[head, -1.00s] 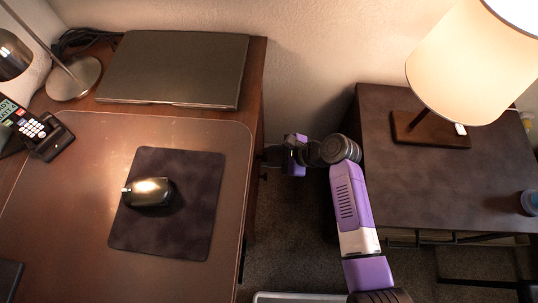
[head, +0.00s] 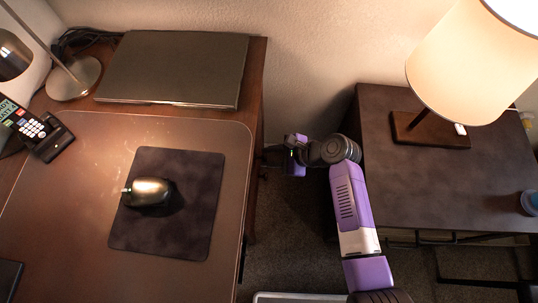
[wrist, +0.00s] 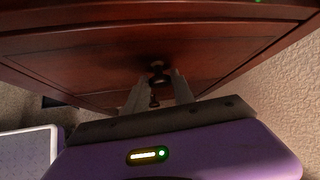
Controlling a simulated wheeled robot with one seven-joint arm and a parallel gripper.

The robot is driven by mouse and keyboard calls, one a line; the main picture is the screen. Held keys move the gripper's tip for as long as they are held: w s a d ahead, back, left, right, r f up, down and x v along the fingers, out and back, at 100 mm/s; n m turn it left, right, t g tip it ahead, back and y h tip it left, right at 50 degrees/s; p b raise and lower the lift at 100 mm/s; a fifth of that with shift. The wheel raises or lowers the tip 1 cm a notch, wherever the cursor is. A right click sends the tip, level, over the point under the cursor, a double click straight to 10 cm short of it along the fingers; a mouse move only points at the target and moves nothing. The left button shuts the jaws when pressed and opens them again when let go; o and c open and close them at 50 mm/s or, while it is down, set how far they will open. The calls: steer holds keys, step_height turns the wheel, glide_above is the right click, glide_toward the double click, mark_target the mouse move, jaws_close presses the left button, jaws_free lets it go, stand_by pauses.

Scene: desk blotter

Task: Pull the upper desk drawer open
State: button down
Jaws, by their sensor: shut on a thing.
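The wooden desk (head: 240,200) is at the left in the head view, its drawer side facing my arm. In the wrist view the reddish-brown drawer front (wrist: 80,65) spans the picture below the overhanging desktop edge. A dark round knob (wrist: 157,70) sits on it, between my fingertips. A second dark knob (wrist: 154,101) shows lower, between the fingers. My gripper (wrist: 160,78) is shut on the upper knob. In the head view my gripper (head: 270,155) is at the desk's right side, its fingertips partly hidden by shadow. No clear gap shows at the drawer front.
A side table (head: 440,185) with a lamp (head: 470,55) stands close to the right of my arm. The wall (head: 310,60) is behind. A laptop (head: 175,68), mouse (head: 150,192) on a pad, and phone (head: 38,130) lie on the desk. Carpet (head: 285,240) shows between the furniture.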

steer(key=d+p, duration=0.4)
steer(key=d, duration=0.9)
steer(key=shift+s, duration=0.2)
steer(key=c, duration=1.1)
jaws_free()
steer(key=shift+o, duration=0.2)
steer(key=p+v, duration=0.1)
steer(key=v, duration=0.7)
steer(key=shift+p, duration=0.35)
